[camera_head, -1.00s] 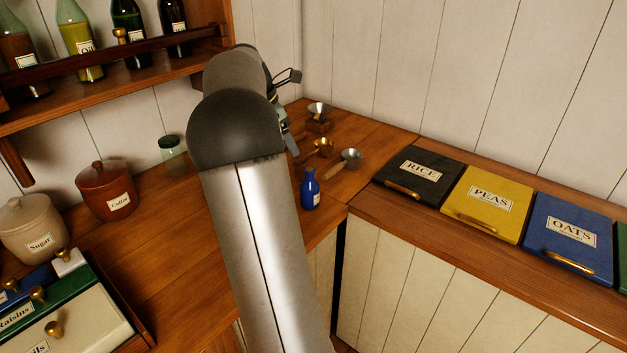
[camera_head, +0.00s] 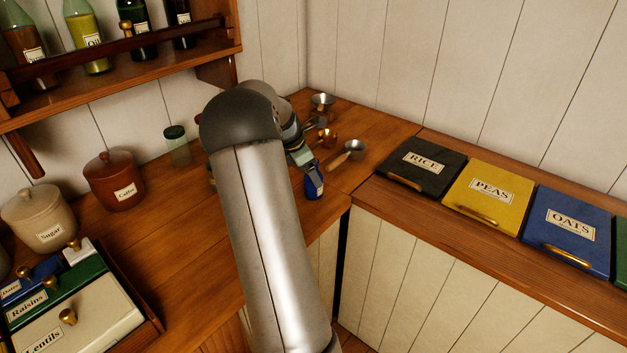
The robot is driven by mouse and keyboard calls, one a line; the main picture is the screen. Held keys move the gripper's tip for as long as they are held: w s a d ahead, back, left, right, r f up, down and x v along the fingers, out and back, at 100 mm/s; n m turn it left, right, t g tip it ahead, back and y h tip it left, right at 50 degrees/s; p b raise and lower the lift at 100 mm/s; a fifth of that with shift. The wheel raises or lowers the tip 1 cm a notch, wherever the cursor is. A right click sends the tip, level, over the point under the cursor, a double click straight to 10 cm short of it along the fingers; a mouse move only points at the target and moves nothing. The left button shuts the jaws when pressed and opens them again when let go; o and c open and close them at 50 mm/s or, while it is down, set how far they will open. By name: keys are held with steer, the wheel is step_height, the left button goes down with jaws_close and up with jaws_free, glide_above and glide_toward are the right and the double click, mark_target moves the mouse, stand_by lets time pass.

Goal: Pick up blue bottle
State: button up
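The small blue bottle (camera_head: 315,188) with a pale label stands upright on the wooden counter (camera_head: 190,240), near the front edge by the inner corner. My gripper (camera_head: 308,166) is at the bottle's upper part, and its finger covers the neck and part of the label side. My own arm hides most of the gripper, so I cannot tell whether it is open or closed around the bottle.
Metal measuring scoops (camera_head: 350,151) lie just behind the bottle. A lidded glass jar (camera_head: 177,146), a coffee canister (camera_head: 115,181) and a sugar canister (camera_head: 40,218) stand to the left. Rice, peas and oats bins (camera_head: 488,192) line the right counter. A bottle shelf (camera_head: 120,75) hangs upper left.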

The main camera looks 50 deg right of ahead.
steer(key=shift+x, duration=0.8)
steer(key=c, duration=1.3)
steer(key=shift+r, duration=0.2)
